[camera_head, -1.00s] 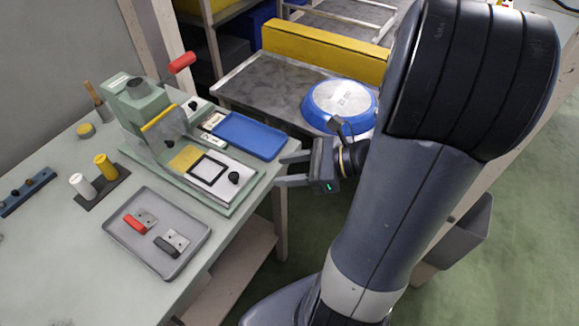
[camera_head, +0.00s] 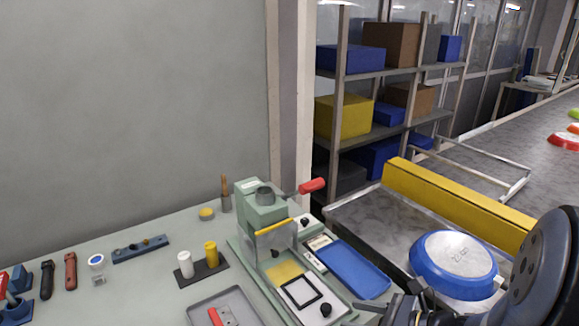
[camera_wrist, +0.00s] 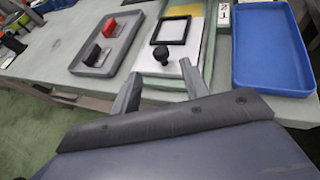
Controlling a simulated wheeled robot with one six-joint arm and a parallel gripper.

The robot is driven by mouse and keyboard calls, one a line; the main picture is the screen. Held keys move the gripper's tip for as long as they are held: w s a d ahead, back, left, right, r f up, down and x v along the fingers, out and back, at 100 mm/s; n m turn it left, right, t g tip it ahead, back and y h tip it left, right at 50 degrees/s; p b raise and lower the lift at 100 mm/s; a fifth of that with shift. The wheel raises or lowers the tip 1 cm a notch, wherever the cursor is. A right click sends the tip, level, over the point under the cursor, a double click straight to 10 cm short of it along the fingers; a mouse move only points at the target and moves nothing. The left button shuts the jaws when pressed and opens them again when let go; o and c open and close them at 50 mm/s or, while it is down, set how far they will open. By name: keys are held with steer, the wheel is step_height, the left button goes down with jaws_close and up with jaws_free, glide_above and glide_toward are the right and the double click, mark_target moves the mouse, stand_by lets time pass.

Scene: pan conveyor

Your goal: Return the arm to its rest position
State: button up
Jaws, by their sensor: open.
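My gripper (camera_wrist: 158,85) is open and empty in the wrist view, its two fingers apart just short of the bench's front edge. In the head view my gripper (camera_head: 372,308) shows low in the picture, in front of the blue tray (camera_head: 350,268) and right of the green press (camera_head: 262,212). My arm fills the lower right corner there. In the wrist view, the press base with a black square frame (camera_wrist: 171,30) and a black knob lies beyond the fingers.
A grey tray (camera_head: 236,296) with a red-handled part is left of the press. A blue upturned pan (camera_head: 453,262) lies on the metal conveyor (camera_head: 372,220) beside a yellow rail (camera_head: 455,203). Shelves with boxes (camera_head: 343,117) stand behind. White and yellow cylinders stand on the bench.

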mark_target(331, 309)
steer(key=shift+x, duration=2.65)
steer(key=shift+s+d, duration=0.1)
